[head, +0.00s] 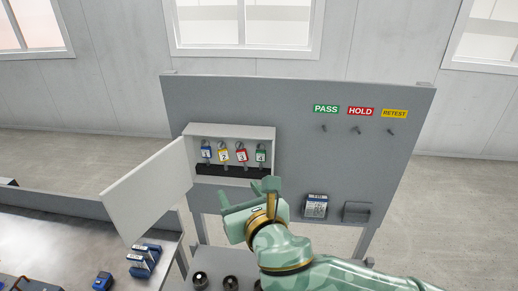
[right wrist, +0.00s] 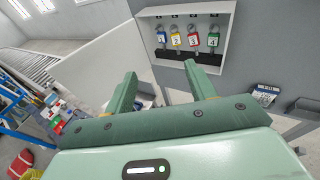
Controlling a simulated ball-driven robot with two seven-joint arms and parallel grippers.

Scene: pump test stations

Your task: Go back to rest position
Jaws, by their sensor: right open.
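My right gripper (head: 250,196) is open and empty, in front of the grey panel (head: 310,160) just below the open white lock cabinet (head: 233,132). In the right wrist view its two fingers (right wrist: 165,90) stand apart with nothing between them. The cabinet door (head: 150,190) is swung open to the left. My left gripper is not in view.
PASS (head: 326,109), HOLD (head: 360,111) and RETEST (head: 394,113) signs sit above empty pegs. A labelled block (head: 315,206) and a grey holder (head: 356,212) are on the panel's lower right.

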